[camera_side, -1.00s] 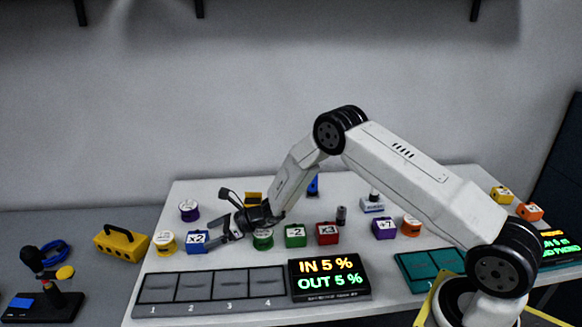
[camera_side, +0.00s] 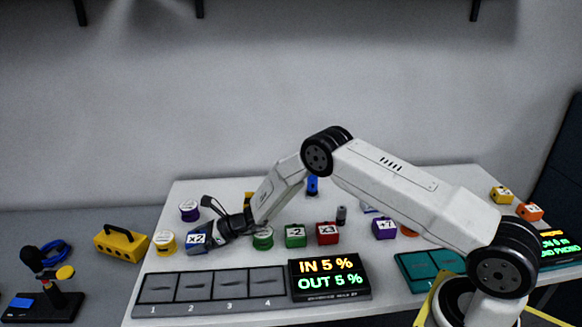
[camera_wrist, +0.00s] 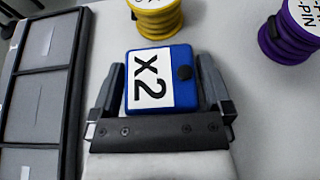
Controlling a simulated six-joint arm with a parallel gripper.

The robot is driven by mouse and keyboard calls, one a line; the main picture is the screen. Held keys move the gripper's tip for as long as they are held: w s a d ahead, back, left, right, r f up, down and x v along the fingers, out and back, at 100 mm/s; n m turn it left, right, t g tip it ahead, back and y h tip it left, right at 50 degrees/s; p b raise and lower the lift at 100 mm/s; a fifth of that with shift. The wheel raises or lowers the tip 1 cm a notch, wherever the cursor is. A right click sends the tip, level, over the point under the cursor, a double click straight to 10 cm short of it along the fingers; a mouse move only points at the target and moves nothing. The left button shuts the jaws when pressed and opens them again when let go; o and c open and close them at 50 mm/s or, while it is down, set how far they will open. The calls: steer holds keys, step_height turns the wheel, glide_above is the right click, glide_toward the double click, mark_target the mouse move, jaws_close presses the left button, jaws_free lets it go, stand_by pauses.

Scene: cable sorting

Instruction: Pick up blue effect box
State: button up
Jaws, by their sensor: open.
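The blue effect box (camera_wrist: 181,63), with a white "x2" label and a dark knob on top, sits on the white table. It also shows in the side view (camera_side: 196,239), partly covered by my gripper (camera_side: 210,236). In the wrist view, my gripper (camera_wrist: 162,85) is open, with one finger on each side of the blue box. Small gaps seem to show between the fingers and the box. Whether either finger touches it I cannot tell.
A yellow spool (camera_wrist: 155,18) and a purple spool (camera_wrist: 291,34) stand beyond the box. A green spool (camera_side: 263,240) is close to the right of my gripper. The slotted tray (camera_side: 212,308) lies in front, and a green box (camera_side: 295,236) and red box (camera_side: 327,233) stand further right.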

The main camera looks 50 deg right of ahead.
stand_by(0.4)
steer(key=c, duration=1.1)
steer(key=shift+r, duration=0.15)
steer(key=shift+r, duration=0.7)
steer(key=s+r, duration=0.3)
steer(key=s, duration=0.1)
steer(key=s+d+r, duration=0.1)
steer(key=s+r, duration=0.3)
steer(key=s, duration=0.1)
steer(key=s+r, duration=0.4)
steer(key=s, duration=0.1)
steer(key=shift+d+r, duration=0.2)
steer(key=shift+d, duration=0.1)
